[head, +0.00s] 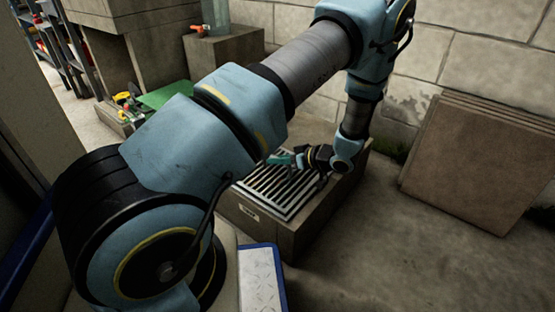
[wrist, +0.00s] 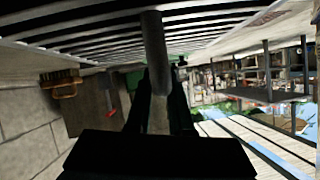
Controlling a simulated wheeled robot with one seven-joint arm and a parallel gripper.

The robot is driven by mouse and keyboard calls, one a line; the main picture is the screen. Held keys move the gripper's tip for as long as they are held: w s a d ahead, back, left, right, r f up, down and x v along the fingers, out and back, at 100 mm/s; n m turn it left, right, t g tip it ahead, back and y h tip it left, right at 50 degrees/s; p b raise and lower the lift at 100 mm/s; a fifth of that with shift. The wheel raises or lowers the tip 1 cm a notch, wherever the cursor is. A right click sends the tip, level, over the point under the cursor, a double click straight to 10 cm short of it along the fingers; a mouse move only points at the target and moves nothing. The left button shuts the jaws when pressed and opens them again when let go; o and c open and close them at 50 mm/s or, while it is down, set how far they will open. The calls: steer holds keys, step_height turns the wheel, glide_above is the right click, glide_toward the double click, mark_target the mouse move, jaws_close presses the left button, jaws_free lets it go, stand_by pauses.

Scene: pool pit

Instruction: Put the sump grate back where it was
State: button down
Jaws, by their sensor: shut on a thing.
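The sump grate (head: 277,190) is a pale frame with dark gaps between parallel bars. It lies over the top of a low concrete box (head: 310,223) in the head view. My gripper (head: 314,165) is at the grate's far right part. In the wrist view the grate's bars (wrist: 80,38) run across the top of the picture. There my gripper (wrist: 160,92) is shut on a grey upright bar (wrist: 154,45) that meets the grate, apparently its handle. I cannot tell whether the grate sits flush in the box or slightly above it.
Several brown slabs (head: 478,160) lean against the block wall (head: 480,62) on the right. A green sheet (head: 165,95) and yellow items (head: 128,103) lie at the back left. A white-topped, blue-edged case (head: 260,278) is in front.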

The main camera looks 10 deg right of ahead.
steer(key=shift+f, duration=0.25)
steer(key=c, duration=0.7)
jaws_free()
